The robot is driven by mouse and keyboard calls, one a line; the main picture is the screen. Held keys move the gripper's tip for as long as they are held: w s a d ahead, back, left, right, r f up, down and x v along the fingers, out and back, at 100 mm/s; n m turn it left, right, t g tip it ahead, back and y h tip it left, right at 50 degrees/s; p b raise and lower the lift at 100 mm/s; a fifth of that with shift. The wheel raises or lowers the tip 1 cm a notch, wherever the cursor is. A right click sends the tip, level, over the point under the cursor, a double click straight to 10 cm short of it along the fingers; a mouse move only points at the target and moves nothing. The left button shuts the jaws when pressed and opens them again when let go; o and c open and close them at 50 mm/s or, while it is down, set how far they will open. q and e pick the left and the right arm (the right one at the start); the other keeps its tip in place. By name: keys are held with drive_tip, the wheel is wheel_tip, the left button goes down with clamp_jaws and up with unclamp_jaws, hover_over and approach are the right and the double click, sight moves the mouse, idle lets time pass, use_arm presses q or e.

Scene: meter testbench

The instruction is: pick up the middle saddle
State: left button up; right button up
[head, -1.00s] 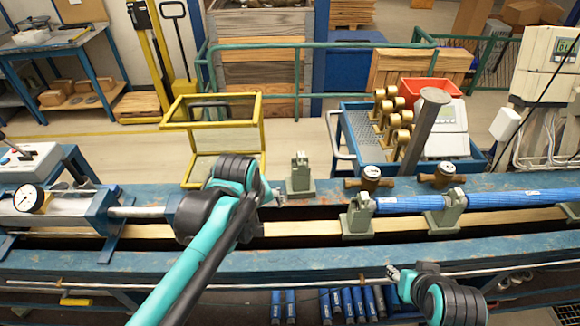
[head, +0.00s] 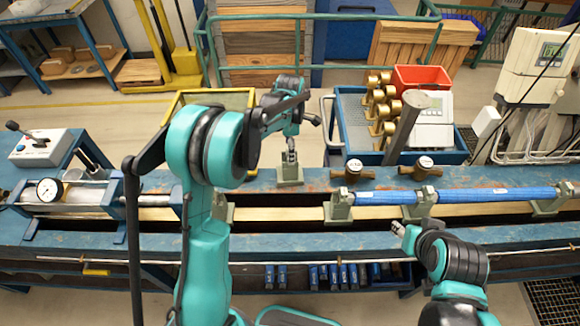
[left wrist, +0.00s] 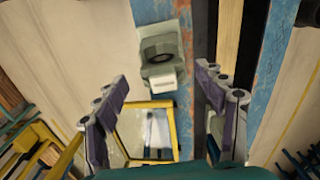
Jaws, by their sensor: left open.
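A grey-green saddle (head: 289,176) stands upright by itself at the back edge of the blue bench. My left gripper (head: 291,148) points down right above it. In the left wrist view the saddle (left wrist: 160,60) shows between the two spread fingers of the open left gripper (left wrist: 161,78), with nothing held. Other saddles sit on the bench rail: one (head: 224,210) partly hidden behind my left arm, and two (head: 339,208) (head: 417,208) under the blue pipe. My right gripper (head: 398,229) is low at the bench's front edge; its finger opening is too small to tell.
Two brass meters (head: 353,172) (head: 420,169) stand right of the lone saddle. A blue tray (head: 351,150) with brass parts and a red bin (head: 420,77) is behind. A yellow frame (head: 178,103) stands behind the bench at left. A dial gauge (head: 49,190) is at far left.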

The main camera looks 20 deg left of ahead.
use_arm(q)
drive_tip(key=f, duration=0.5)
drive_tip(key=shift+s, duration=0.2)
clamp_jaws()
